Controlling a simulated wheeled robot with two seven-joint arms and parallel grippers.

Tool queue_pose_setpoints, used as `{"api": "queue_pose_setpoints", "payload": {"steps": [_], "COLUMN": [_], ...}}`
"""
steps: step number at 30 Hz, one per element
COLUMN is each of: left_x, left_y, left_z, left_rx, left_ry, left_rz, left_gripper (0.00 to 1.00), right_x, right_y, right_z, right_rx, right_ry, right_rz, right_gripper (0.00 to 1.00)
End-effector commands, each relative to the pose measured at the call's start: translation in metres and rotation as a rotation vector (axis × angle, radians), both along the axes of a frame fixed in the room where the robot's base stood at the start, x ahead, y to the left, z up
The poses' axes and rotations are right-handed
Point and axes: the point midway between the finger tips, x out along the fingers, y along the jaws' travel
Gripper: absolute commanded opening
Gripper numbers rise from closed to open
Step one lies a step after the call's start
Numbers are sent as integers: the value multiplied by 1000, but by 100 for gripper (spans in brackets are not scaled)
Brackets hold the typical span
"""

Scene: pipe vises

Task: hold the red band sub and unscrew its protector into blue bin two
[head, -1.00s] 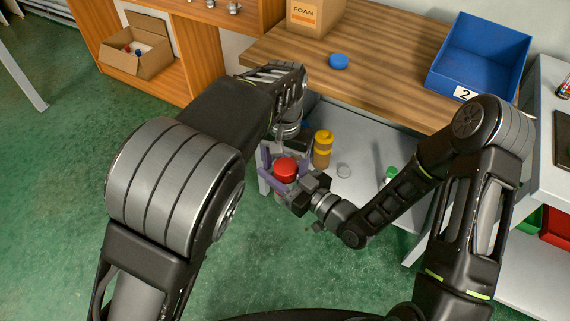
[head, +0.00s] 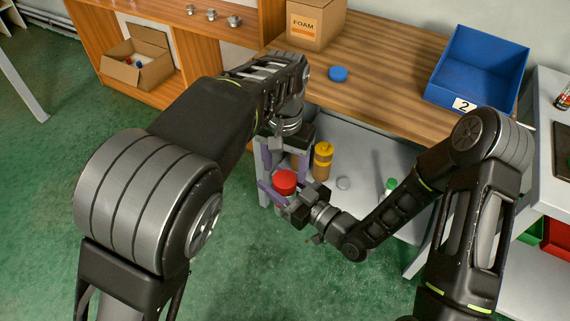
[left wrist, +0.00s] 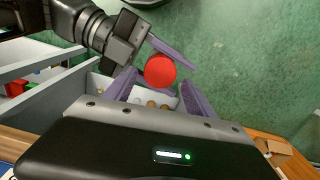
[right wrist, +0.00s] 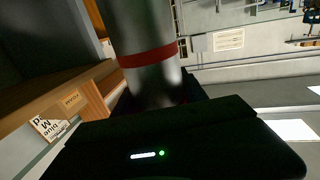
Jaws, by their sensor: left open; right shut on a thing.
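The red protector (head: 285,181) is a round red cap on the upper end of the red band sub. The sub is a metal cylinder (right wrist: 148,75) with a red band (right wrist: 148,56) in the right wrist view. My right gripper (head: 279,197) is shut on the sub below the protector. My left gripper (head: 285,163) is open, just above the protector, with its purple fingers pointing down. In the left wrist view the protector (left wrist: 160,70) shows beyond and between the open fingers, seemingly not gripped. Blue bin two (head: 480,65), marked 2, stands empty on the wooden bench.
A blue cap (head: 338,74) and a foam box (head: 315,22) are on the bench (head: 385,70). On a grey surface (head: 360,150) below stand a yellow-topped piece (head: 323,160), a pale disc (head: 343,183) and a green-topped piece (head: 391,184), close to my right arm.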

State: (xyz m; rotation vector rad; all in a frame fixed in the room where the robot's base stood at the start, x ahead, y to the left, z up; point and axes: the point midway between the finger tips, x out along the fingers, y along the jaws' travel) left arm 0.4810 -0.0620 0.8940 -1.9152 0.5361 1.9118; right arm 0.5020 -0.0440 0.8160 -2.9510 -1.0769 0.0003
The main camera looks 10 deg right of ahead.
Motion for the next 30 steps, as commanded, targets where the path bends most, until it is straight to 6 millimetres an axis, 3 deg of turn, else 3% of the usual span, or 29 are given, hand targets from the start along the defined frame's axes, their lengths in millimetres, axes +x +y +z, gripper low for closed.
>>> {"api": "queue_pose_setpoints", "payload": {"steps": [15,30], "left_x": [0,0], "left_y": [0,0], "left_z": [34,26], "left_rx": [2,3], "left_ry": [1,4], "left_rz": [-483,-498], "left_gripper": [58,58], "right_x": [0,0], "right_y": [0,0], "right_z": [1,1], "right_rx": [2,2], "right_ry": [-4,-4], "right_rz": [1,1], "right_gripper": [0,0]}}
